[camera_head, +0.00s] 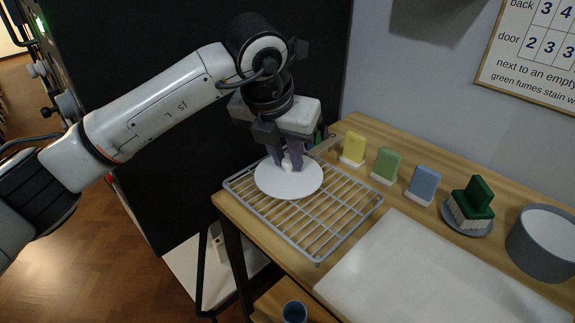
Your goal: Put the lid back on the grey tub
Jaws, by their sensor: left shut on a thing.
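The lid (290,184) is a round white disc with a small knob on top. It is at the wire rack (335,215), over the rack's far left part; I cannot tell whether it touches the bars. My left gripper (290,163) points down from above and is shut on the lid's knob. The grey tub (540,258) stands at the right edge of the table, partly cut off by the picture. Its top shows a white round surface inside a grey rim. My right gripper is not in view.
Yellow (354,149), green (386,166) and blue (423,186) blocks stand along the back. A green brush (474,200) sits on a grey saucer (468,229) beside the tub. A bare white board (420,275) covers the front. A dark cup (294,312) stands lower down.

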